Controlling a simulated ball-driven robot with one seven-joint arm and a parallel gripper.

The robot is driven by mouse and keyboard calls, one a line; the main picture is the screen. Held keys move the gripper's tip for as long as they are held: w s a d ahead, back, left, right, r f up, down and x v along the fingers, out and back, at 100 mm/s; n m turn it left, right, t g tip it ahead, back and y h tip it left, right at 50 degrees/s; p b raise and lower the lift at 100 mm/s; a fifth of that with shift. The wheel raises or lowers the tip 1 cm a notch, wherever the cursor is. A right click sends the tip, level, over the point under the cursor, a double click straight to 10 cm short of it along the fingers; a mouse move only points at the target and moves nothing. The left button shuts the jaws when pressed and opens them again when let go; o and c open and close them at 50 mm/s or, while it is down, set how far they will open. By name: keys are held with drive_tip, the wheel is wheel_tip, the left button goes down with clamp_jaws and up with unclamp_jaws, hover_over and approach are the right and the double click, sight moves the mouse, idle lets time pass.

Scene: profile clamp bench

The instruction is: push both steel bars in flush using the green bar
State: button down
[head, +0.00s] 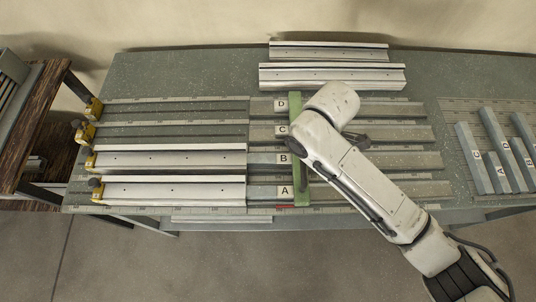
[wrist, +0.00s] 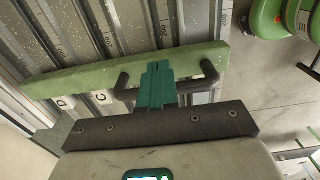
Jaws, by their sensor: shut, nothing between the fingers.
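In the wrist view the green bar (wrist: 60,82) has a dark handle (wrist: 211,72). My gripper (wrist: 157,72) is shut and empty, its teal fingers at the handle, between its two ends; I cannot tell whether they touch it.
Silver profiles (head: 150,190) lie in lanes A and B, with yellow clamps (head: 97,190) at the left ends. Spare profiles (head: 330,77) lie at the back. Several lettered grey bars (head: 474,158) lie at the right. A dark shelf (head: 45,120) stands left of the bench.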

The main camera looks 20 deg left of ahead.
drive_tip(key=s+a+p, duration=0.1)
drive_tip(key=s+a, duration=0.1)
drive_tip(key=a, duration=0.4)
drive_tip(key=shift+a, duration=0.3)
drive_tip(key=shift+s+a+p, duration=0.25)
drive_tip(key=shift+a+p, duration=0.05)
drive_tip(key=shift+a, duration=0.2)
idle(0.8)
wheel_tip(320, 180, up, 7)
drive_tip(key=d, duration=0.1)
drive_tip(key=shift+w+d, duration=0.25)
idle(1.0)
idle(0.4)
